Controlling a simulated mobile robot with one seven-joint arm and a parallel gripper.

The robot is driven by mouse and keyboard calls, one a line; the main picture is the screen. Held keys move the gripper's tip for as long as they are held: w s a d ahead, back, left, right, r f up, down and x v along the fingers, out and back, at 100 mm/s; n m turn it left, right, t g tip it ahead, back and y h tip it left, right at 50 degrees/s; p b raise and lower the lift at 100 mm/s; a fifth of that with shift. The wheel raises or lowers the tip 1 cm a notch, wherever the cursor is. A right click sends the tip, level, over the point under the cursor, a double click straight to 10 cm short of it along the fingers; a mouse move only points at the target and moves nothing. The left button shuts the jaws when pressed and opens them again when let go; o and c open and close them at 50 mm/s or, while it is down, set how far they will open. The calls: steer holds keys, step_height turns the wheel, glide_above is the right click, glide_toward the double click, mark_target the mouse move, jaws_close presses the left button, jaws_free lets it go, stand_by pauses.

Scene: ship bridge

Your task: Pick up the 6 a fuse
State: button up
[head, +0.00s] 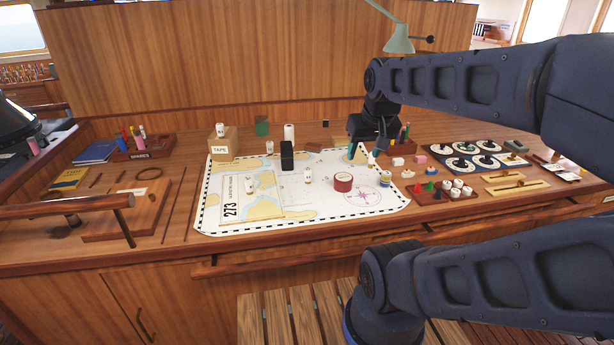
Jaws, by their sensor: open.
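Several small white cylinders that look like fuses show in the head view, with labels too small to read, so I cannot tell which is the 6 A fuse. One (308,176) stands on the chart (300,205), and another (249,185) is on its left part. One (270,147) is near the chart's back edge, and one (221,129) is on the tape box (224,146). Several white ones (457,185) are in a wooden rack at right. My gripper (362,156) is open, pointing down above the chart's back right part, apart from these cylinders.
A black block (287,155) and a red tape roll (343,182) stand on the chart. A striped roll (386,178) is at its right edge. A wooden pen holder (140,153) and a wooden board (126,208) lie left. A blue panel with round dials (465,157) is right.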

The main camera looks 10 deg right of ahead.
steer(key=shift+o, duration=0.4)
stand_by(0.3)
steer(key=m+g, duration=0.5)
steer(key=m, duration=1.1)
glide_above(308, 169)
steer(key=f, duration=1.3)
steer(key=shift+s+f, duration=0.2)
steer(key=shift+f, duration=0.15)
steer(key=shift+w+a+f+m, duration=0.1)
steer(key=shift+w+f+m, duration=0.15)
steer(key=shift+f, duration=0.3)
steer(key=shift+d+f, duration=0.2)
steer(key=shift+f, duration=4.95)
steer(key=shift+c, duration=0.4)
steer(key=c, duration=1)
